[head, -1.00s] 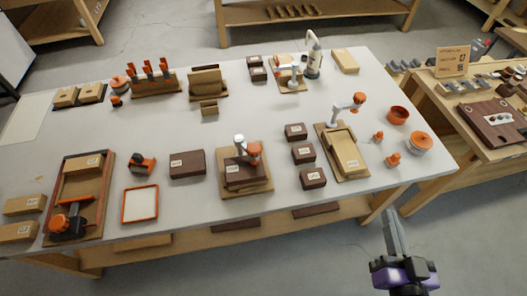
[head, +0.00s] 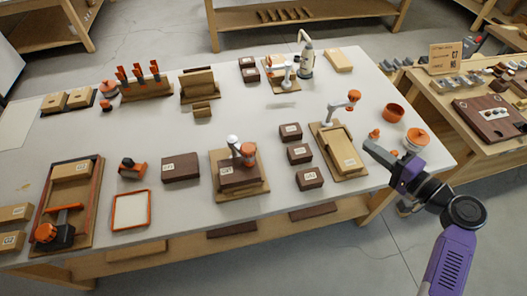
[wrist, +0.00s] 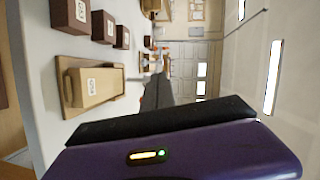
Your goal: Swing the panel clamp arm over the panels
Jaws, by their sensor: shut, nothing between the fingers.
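A clamp fixture with a wooden base (head: 356,172) stands at the right of the table and carries a light wood panel (head: 345,150). A white post at its far end bears a clamp arm (head: 340,107) with an orange knob (head: 354,96). The arm points back and right, off the panel. My gripper (head: 370,147) is shut and empty, just right of the panel in the head view. In the wrist view, my gripper (wrist: 157,80) points ahead, with the panel (wrist: 98,86) to its left. The post and arm are not clear there.
Dark labelled blocks (head: 299,153) stand left of the fixture. An orange-lidded pot (head: 417,138) and an orange bowl (head: 393,112) are near my gripper. A second clamp fixture (head: 240,188) holds a dark block.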

